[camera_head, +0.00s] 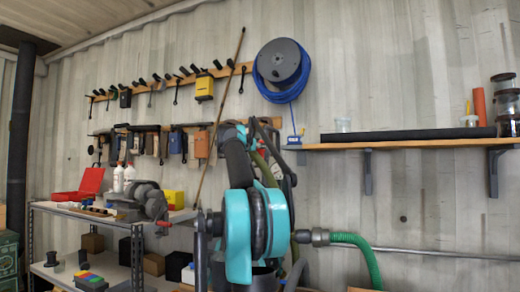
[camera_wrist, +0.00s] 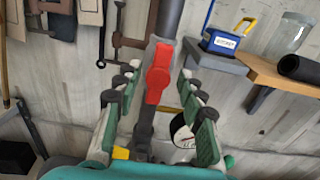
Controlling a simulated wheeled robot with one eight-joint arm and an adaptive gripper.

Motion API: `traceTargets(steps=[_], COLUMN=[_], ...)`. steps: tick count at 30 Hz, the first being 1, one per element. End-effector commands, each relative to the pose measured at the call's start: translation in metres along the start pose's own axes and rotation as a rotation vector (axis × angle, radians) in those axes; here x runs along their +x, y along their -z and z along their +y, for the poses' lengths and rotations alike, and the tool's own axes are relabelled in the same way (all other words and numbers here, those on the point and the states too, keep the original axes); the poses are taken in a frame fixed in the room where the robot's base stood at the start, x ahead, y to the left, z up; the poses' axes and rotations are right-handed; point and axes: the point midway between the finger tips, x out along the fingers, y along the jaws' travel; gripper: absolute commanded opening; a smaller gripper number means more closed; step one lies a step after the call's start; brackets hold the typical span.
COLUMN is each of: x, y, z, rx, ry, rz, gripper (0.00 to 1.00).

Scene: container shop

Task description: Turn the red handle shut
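The red handle (camera_wrist: 158,72) shows in the middle of the wrist view, on a dark upright pipe (camera_wrist: 168,18). It lies roughly along the pipe. My gripper (camera_wrist: 157,80) is open, with one green and black finger on each side of the handle. Gaps show between the handle and both fingers; I cannot tell how far in depth the fingers reach past it. In the head view my teal arm (camera_head: 238,235) stands in front of this spot and hides most of the gripper and handle.
A round gauge (camera_wrist: 183,132) sits close by the right finger. A wooden shelf (camera_head: 400,145) on the wall is to the right. A green hose (camera_head: 362,255) runs low right. A metal bench (camera_head: 100,215) with a vise (camera_head: 140,203) stands left. Tools hang on the wall.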

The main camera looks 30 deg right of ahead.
Motion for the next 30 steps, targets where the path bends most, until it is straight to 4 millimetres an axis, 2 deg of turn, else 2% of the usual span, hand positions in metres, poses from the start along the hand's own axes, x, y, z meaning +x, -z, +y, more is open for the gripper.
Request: traceTargets(steps=[1,6,18,27,30], x=[0.008,0.023,0.029,0.029,0.029], y=[0.000,0.000,0.000,0.000,0.000], z=[-0.001,0.000,0.000,0.000,0.000], rx=[0.000,0.000,0.000,0.000,0.000], ry=[0.001,0.001,0.000,0.000,0.000], rz=[0.000,0.000,0.000,0.000,0.000], gripper=[0.40,0.40,0.40,0.02,0.00])
